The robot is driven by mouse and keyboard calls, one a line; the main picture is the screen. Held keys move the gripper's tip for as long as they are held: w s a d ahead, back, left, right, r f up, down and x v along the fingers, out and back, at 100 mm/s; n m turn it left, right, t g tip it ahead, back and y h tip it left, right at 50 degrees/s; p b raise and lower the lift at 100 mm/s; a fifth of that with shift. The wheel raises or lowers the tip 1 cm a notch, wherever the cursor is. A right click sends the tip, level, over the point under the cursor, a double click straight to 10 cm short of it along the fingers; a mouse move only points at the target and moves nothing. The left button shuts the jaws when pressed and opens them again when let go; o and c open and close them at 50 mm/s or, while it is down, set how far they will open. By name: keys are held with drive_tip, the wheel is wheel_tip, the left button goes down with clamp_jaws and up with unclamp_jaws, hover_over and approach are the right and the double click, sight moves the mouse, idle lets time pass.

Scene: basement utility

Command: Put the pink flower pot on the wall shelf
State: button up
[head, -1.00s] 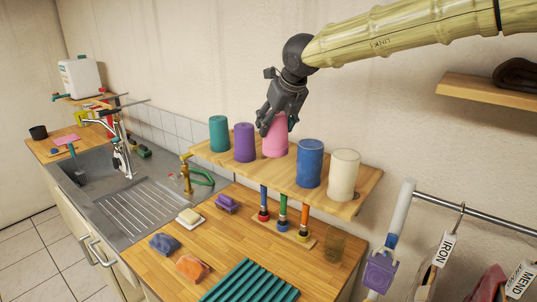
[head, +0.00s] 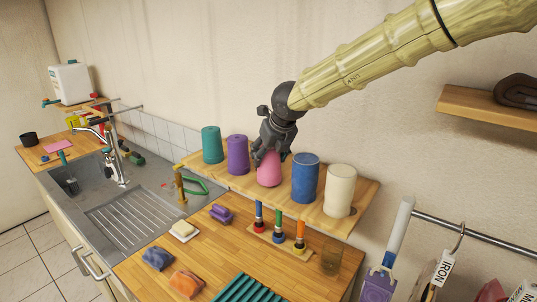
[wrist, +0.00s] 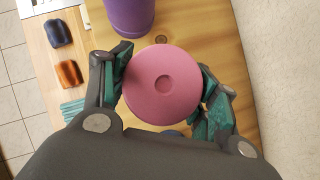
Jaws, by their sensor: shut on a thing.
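The pink flower pot (head: 269,172) is in the row of pots on the light wooden wall shelf (head: 322,217), between the purple pot (head: 238,155) and the blue pot (head: 305,178). Its base appears to meet the shelf board, though a tiny gap cannot be ruled out. My gripper (head: 270,155) comes down from above and is shut on the pink pot. In the wrist view, the pot's round pink end (wrist: 162,86) faces the camera, with a small round recess in its centre. The fingers (wrist: 162,98) lie on either side of it.
A teal pot (head: 212,145) and a cream pot (head: 340,190) stand at the row's ends. Upright brushes (head: 279,229) stand on the counter below. A higher shelf at right holds a dark folded cloth (head: 517,91). A rail with a hanging IRON tag (head: 443,271) is lower right.

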drive_tip(key=shift+s+a+f, duration=0.15)
drive_tip(key=shift+s+f, duration=0.1)
drive_tip(key=shift+s, duration=0.15)
drive_tip(key=shift+w+f, duration=0.2)
drive_tip(key=shift+w, duration=0.1)
drive_tip(key=o, duration=1.1)
drive_tip(key=shift+c, duration=0.2)
drive_tip(key=shift+s+r, duration=0.1)
drive_tip(key=shift+s, duration=0.05)
drive_tip(key=shift+r, duration=0.15)
drive_tip(key=b+v, duration=0.3)
drive_tip(key=v, duration=0.8)
drive_tip(key=shift+s+d+r, duration=0.15)
drive_tip(key=shift+d+r, duration=0.1)
